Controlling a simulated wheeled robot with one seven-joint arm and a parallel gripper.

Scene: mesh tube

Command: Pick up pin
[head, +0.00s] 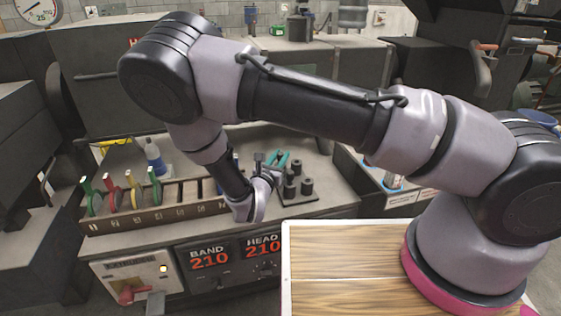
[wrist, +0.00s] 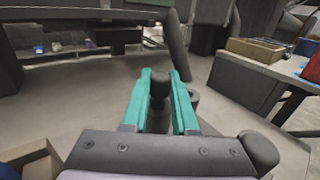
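Several short black pins stand upright on a dark plate (head: 312,199) on the bench, right of the slotted rack. One front pin (head: 307,185) shows clearly in the head view. My gripper (head: 284,156) has teal fingers and is beside the back of this group. In the wrist view, my gripper (wrist: 159,78) has its fingers apart, with a dark round pin (wrist: 158,88) between or just beyond the tips. I cannot tell whether either finger touches it. Another dark pin (wrist: 193,97) stands just outside the right finger, partly hidden.
The rack (head: 150,216) holds several coloured-handled tools at its left, with a bottle (head: 155,158) behind. A tall dark post (wrist: 177,45) rises beyond the fingers in the wrist view. Open grey bench surface lies left of the gripper there.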

